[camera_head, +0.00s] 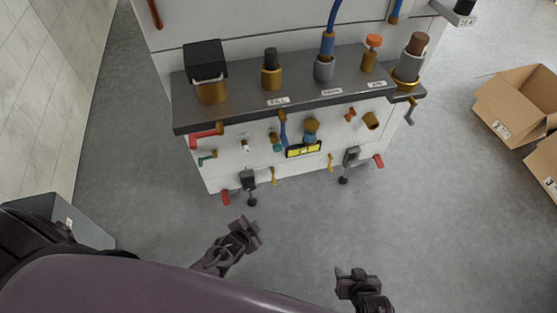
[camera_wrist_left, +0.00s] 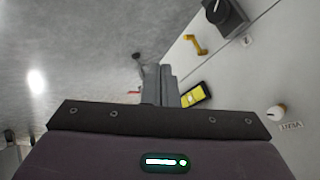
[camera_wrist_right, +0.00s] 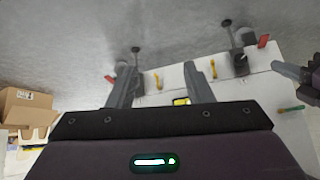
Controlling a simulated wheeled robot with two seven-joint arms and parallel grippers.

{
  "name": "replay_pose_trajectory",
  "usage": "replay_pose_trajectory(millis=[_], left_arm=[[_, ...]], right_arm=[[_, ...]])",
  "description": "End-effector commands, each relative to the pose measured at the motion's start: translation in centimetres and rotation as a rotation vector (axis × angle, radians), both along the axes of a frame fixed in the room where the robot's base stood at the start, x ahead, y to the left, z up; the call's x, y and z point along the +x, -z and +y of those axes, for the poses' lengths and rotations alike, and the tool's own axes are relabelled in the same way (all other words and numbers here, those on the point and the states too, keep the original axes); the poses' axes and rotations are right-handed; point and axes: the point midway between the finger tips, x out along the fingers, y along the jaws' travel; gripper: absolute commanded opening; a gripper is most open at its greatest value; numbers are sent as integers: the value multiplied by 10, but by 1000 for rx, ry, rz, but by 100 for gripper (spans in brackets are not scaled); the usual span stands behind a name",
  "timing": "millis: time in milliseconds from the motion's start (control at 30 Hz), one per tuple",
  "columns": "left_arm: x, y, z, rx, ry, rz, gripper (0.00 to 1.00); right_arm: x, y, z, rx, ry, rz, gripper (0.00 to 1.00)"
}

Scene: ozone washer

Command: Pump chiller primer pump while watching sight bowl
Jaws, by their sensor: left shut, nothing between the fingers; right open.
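A white machine (camera_head: 260,170) with a dark shelf (camera_head: 345,95) stands ahead. On the shelf are a black-capped gold fitting (camera_head: 209,90), a gold cylinder with a black knob (camera_head: 271,72), a grey cylinder with a blue upright (camera_head: 324,68), an orange-topped plunger (camera_head: 370,55) and a brown-topped grey cylinder (camera_head: 411,60). The labels are too small to read, so I cannot tell which is the primer pump or sight bowl. My left gripper (camera_head: 249,228) is shut and empty, in front of the machine. My right gripper (camera_head: 345,281) is open and empty, lower right, apart from it.
The front panel carries a red lever (camera_head: 206,135), a green handle (camera_head: 207,158), a yellow display (camera_head: 304,149) and several small knobs. Open cardboard boxes (camera_head: 512,100) stand on the floor at right. A grey bin (camera_head: 85,229) is at left. Floor before the machine is clear.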

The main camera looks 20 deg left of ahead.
Motion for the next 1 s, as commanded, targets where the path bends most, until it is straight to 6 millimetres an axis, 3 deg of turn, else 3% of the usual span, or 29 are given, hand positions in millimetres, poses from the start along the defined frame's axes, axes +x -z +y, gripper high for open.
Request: replay_pose_trajectory(millis=[33,200,400,533,700,1000], left_arm=[[22,4,-5,18,34,-63,0],[77,-27,-23,91,137,-256,0],[118,-68,-45,169,227,-454,0],[131,-90,-54,206,258,-539,0],[137,-105,-60,229,279,-591,0],[138,-109,-61,231,280,-597,0]], right_arm=[[13,-3,9,20,-8,-49,46],[44,-60,32,81,-37,-194,46],[58,-130,46,140,-61,-347,46],[59,-165,50,165,-71,-413,46],[57,-189,51,180,-75,-453,46],[57,-194,51,182,-76,-458,46]])
